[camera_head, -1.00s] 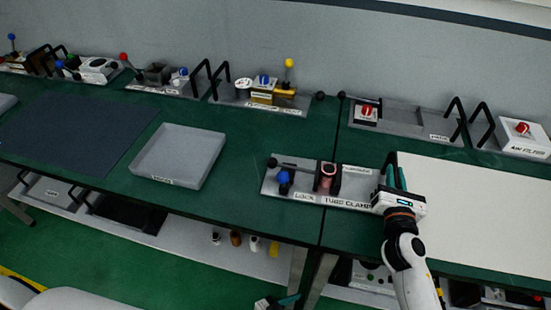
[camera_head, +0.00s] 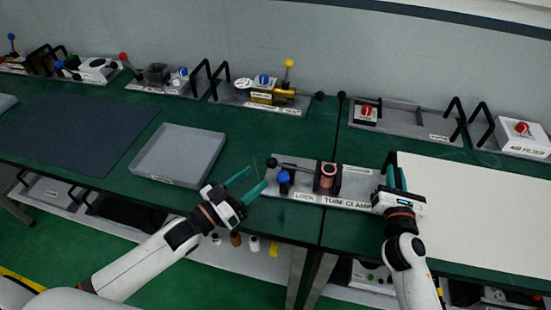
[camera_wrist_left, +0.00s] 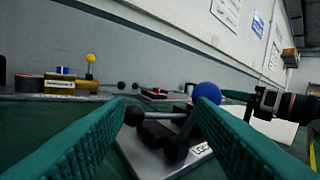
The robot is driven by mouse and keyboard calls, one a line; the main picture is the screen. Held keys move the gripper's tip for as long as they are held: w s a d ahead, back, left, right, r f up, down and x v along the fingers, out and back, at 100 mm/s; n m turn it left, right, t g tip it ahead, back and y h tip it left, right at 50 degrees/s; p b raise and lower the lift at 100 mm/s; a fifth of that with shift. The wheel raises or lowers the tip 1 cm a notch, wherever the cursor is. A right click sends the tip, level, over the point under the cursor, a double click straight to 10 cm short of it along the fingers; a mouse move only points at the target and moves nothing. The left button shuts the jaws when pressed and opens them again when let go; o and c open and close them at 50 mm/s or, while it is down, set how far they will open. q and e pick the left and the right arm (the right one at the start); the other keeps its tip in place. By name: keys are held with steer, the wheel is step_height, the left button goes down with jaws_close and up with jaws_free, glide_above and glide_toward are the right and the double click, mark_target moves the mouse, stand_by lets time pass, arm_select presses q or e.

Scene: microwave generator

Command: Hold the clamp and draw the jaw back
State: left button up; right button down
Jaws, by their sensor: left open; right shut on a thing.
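The tube clamp is a grey plate (camera_head: 303,196) lettered LOCK and TUBE CLAMP, near the table's front edge. On it are a reddish tube (camera_head: 327,178), a blue lock knob (camera_head: 284,177) and, at its left end, a black ball knob (camera_head: 272,162) on a rod. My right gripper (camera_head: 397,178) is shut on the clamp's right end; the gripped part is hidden. My left gripper (camera_head: 257,178) is open and empty, just left of the black knob. In the left wrist view, the black knob (camera_wrist_left: 134,115) and blue knob (camera_wrist_left: 207,93) appear beyond the fingers.
A grey tray (camera_head: 180,154) lies left of the clamp, and a dark mat (camera_head: 75,130) lies further left. A white board (camera_head: 480,210) covers the table at the right. Several fixtures, including one with a yellow knob (camera_head: 288,62), stand along the back.

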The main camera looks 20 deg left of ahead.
mark_target(276, 160)
arm_select(q)
steer(key=a+f, duration=0.1)
steer(key=w+a+f+y, duration=0.1)
steer(key=f, duration=0.1)
steer(key=shift+a+n+g, duration=0.25)
steer(key=shift+n+g, duration=0.05)
steer(key=shift+n, duration=0.1)
steer(key=shift+w, duration=0.35)
steer(key=x, duration=1.1)
steer(key=shift+f, duration=0.2)
